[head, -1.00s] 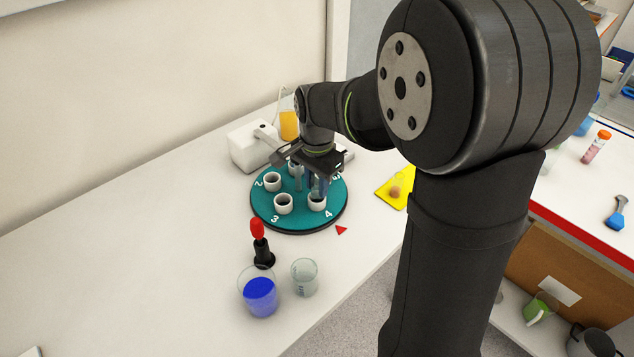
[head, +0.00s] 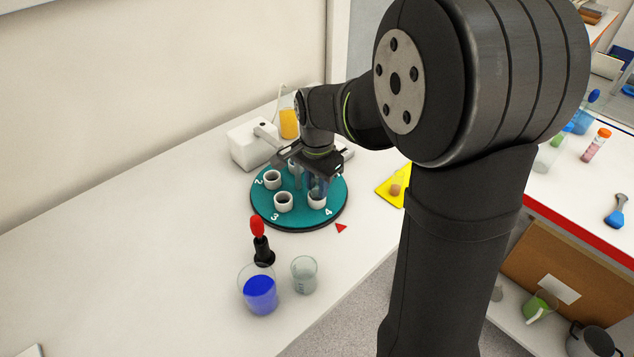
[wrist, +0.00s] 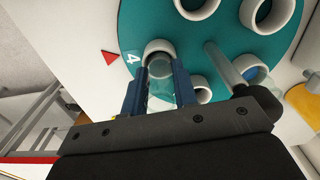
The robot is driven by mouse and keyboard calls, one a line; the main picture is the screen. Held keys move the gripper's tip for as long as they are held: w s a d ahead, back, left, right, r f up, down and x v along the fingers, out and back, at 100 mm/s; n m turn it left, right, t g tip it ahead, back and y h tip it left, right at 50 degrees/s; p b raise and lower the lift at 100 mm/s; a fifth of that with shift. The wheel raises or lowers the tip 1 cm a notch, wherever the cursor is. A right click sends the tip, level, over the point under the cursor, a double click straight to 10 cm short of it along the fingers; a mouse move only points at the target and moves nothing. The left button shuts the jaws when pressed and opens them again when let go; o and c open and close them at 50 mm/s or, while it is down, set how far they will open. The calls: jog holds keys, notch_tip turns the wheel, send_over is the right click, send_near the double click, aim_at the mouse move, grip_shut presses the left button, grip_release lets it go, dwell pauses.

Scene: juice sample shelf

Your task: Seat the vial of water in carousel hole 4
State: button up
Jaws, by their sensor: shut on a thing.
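The teal carousel (head: 263,210) sits on the white bench with white ring-shaped holes and printed numbers. Hole 4 (head: 317,201) is at its front right, beside the number 4. My gripper (head: 318,184) is over hole 4, pointing down. In the wrist view, my gripper (wrist: 160,90) has its blue fingers shut on the clear vial (wrist: 159,68). The vial's far end is at the ring of hole 4 (wrist: 158,46); how deep it sits inside cannot be told. In the head view the vial is mostly hidden by the fingers.
A red-topped black tool (head: 260,240), a beaker of blue liquid (head: 261,293) and a clear beaker (head: 304,275) stand in front of the carousel. A white device (head: 249,147) and an orange-filled flask (head: 289,123) are behind. A yellow pad (head: 386,192) lies to the right.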

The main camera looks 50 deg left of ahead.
jog(key=shift+r, duration=0.5)
jog(key=o, duration=1.1)
jog(key=shift+c, duration=0.2)
jog(key=shift+r, duration=0.1)
notch_tip(320, 180, up, 17)
jog(key=shift+r, duration=0.15)
notch_tip(320, 180, down, 18)
